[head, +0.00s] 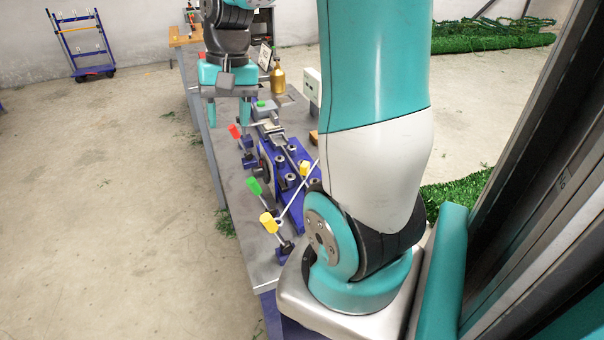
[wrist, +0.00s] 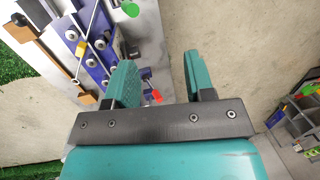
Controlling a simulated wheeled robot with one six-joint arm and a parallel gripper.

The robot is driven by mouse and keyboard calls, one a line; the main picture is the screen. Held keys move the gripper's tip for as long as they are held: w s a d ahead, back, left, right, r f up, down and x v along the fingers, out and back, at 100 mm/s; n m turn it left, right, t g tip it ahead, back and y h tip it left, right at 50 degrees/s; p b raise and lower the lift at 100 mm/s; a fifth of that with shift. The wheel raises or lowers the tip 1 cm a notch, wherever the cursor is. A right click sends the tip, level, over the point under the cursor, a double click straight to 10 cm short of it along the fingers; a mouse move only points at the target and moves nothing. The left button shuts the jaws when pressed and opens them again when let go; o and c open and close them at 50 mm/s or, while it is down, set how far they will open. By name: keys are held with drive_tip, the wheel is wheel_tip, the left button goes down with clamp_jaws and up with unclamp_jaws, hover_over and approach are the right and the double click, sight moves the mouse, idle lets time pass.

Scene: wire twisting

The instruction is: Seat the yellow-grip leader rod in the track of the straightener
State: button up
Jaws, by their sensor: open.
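The straightener (head: 283,152) is a blue frame with dark rollers on the grey bench. It also shows at the upper left of the wrist view (wrist: 93,62). A thin rod (head: 293,197) slants across its near end. A small yellow piece (head: 305,168) sits beside or on this rod; it also shows in the wrist view (wrist: 82,48). A larger yellow grip (head: 268,222) stands at the bench's near left; I cannot tell which yellow part belongs to the leader rod. My gripper (head: 228,112) is open and empty, beyond the straightener. Its fingers also show in the wrist view (wrist: 160,82).
A green grip (head: 253,187) and a red grip (head: 234,131) stand along the bench's left edge. A gold bottle (head: 278,78) and a white box (head: 312,86) stand farther back. The floor left of the bench is open, with a blue trolley (head: 83,45) far away.

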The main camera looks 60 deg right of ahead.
drive_tip(key=s+d+f+m, duration=0.1)
drive_tip(key=s+d+m, duration=0.15)
drive_tip(key=d, duration=0.35)
drive_tip(key=s+d+m, duration=0.1)
drive_tip(key=d+m, duration=0.2)
drive_tip(key=d, duration=0.3)
drive_tip(key=m, duration=0.3)
approach(305, 164)
drive_tip(key=shift+g, duration=0.4)
drive_tip(key=f, duration=0.1)
drive_tip(key=f+p, duration=0.2)
drive_tip(key=f, duration=0.1)
drive_tip(key=shift+w+a, duration=0.15)
drive_tip(key=shift+a, duration=0.25)
drive_tip(key=shift+w+a+f+p, duration=0.15)
drive_tip(key=shift+f+p, duration=0.35)
drive_tip(key=shift+f, duration=1.05)
drive_tip(key=shift+a+f+p, duration=0.2)
drive_tip(key=shift+f+p, duration=0.25)
drive_tip(key=shift+f, duration=1.1)
clamp_jaws()
